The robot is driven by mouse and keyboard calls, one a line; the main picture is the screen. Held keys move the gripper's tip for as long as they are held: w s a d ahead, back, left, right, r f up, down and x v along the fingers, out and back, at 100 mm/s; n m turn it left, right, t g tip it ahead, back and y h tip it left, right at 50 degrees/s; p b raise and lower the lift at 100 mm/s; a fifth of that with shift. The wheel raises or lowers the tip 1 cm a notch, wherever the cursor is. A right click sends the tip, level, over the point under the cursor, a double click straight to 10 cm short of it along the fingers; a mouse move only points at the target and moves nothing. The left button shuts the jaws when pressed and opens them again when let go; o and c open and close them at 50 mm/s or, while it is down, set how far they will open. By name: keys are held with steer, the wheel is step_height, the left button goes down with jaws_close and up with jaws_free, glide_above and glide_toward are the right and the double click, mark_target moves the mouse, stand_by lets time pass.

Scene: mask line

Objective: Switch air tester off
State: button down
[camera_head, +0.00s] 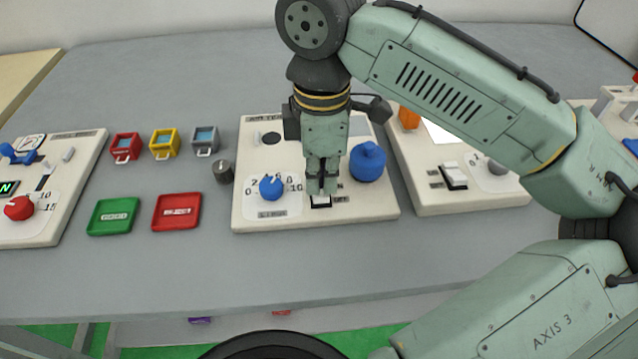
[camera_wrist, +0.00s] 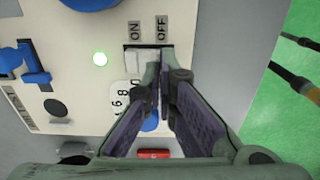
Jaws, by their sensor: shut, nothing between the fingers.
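The air tester (camera_head: 380,207) is a cream panel in the middle of the table, with a blue knob (camera_head: 271,187) on a numbered dial and a large blue part (camera_head: 368,162). Its white rocker switch (camera_head: 319,201) sits near the front edge, and in the wrist view the switch (camera_wrist: 134,62) lies beside the ON and OFF labels. In the wrist view my gripper (camera_wrist: 160,75) hides part of the switch. I cannot tell whether it touches.
Another panel (camera_head: 460,207) with its own rocker switch stands to the right. A panel with a red knob (camera_head: 19,208) is at the far left. The front table strip is clear.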

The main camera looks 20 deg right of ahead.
mark_target(321, 194)
steer(key=shift+f+b, duration=0.35)
steer(key=shift+f, duration=0.4)
step_height(321, 194, up, 7)
steer(key=p, duration=0.7)
steer(key=shift+r, duration=0.1)
stand_by(0.7)
